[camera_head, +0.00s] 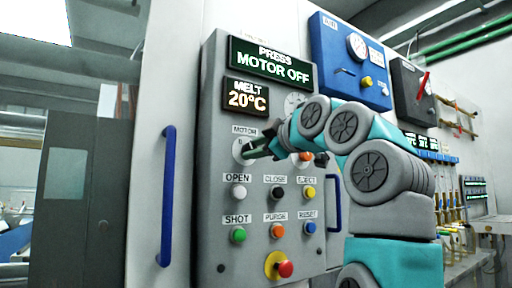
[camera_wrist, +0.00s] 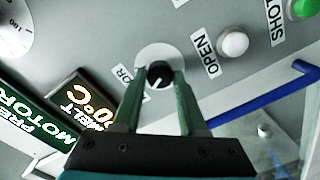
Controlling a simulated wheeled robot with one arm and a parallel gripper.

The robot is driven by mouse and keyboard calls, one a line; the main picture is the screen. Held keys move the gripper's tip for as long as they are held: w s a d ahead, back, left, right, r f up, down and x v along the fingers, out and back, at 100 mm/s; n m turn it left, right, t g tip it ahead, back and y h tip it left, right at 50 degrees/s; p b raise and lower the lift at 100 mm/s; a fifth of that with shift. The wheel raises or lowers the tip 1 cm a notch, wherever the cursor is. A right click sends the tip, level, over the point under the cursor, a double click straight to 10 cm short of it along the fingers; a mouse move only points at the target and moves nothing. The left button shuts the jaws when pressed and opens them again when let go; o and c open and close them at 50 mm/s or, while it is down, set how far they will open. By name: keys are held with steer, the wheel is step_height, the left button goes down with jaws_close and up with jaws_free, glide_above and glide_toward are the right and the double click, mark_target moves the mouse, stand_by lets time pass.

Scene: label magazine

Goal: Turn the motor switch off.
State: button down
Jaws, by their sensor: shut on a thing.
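The motor switch is a black rotary knob (camera_wrist: 158,74) with a white pointer line on a round pale plate, below the MOTOR label (camera_head: 244,130) on the grey control panel (camera_head: 216,215). My gripper (camera_head: 248,154) reaches in from the right in the head view and hides most of the knob. In the wrist view its two green fingers (camera_wrist: 158,82) stand one on each side of the knob, shut on it. The display (camera_head: 271,64) above reads PRESS MOTOR OFF.
Below the switch are OPEN (camera_head: 238,192), CLOSE and EJECT buttons, then SHOT (camera_head: 238,234), PURGE and RESET. A red emergency button (camera_head: 284,268) sits at the bottom. A blue handle (camera_head: 167,196) stands out left of the panel. A MELT display (camera_head: 247,96) reads 20°C.

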steer(key=shift+n, duration=0.6)
steer(key=shift+n+p, duration=0.3)
steer(key=shift+n, duration=0.1)
steer(key=shift+a, duration=0.1)
steer(key=shift+c, duration=2.2)
jaws_free()
steer(key=b+v, duration=0.1)
steer(key=v, duration=0.6)
steer(key=shift+s+d+b, duration=0.25)
steer(key=shift+s+b, duration=0.05)
steer(key=shift+s, duration=0.05)
